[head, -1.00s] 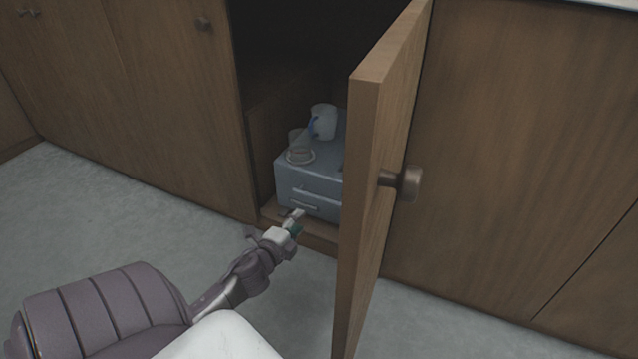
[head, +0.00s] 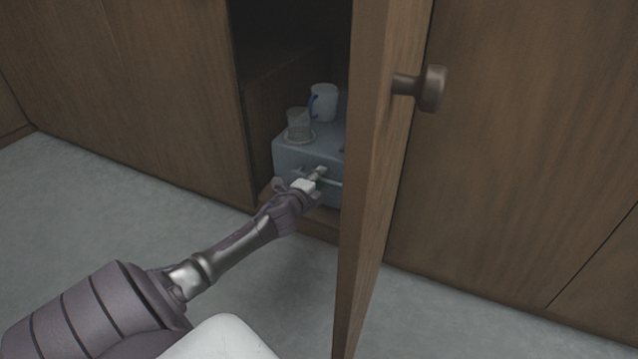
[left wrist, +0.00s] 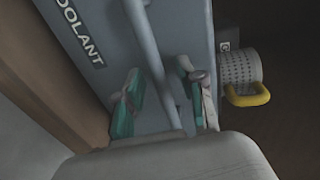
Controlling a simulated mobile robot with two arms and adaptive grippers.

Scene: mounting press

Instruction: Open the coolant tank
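The coolant tank (head: 290,158) is a blue-grey box inside the open cabinet. In the left wrist view its front (left wrist: 95,15) bears a label that ends in "OOLANT". A grey bar handle (left wrist: 152,55) runs across that front. My left gripper (head: 314,177) is at the tank's front, by the handle. In the left wrist view its two green-padded fingers (left wrist: 165,96) are apart, one on each side of the bar, and not closed on it. The tank's right part is hidden behind the cabinet door in the head view. My right gripper is not in view.
The wooden cabinet door (head: 375,200) stands open just right of my left gripper, its knob (head: 432,88) facing right.

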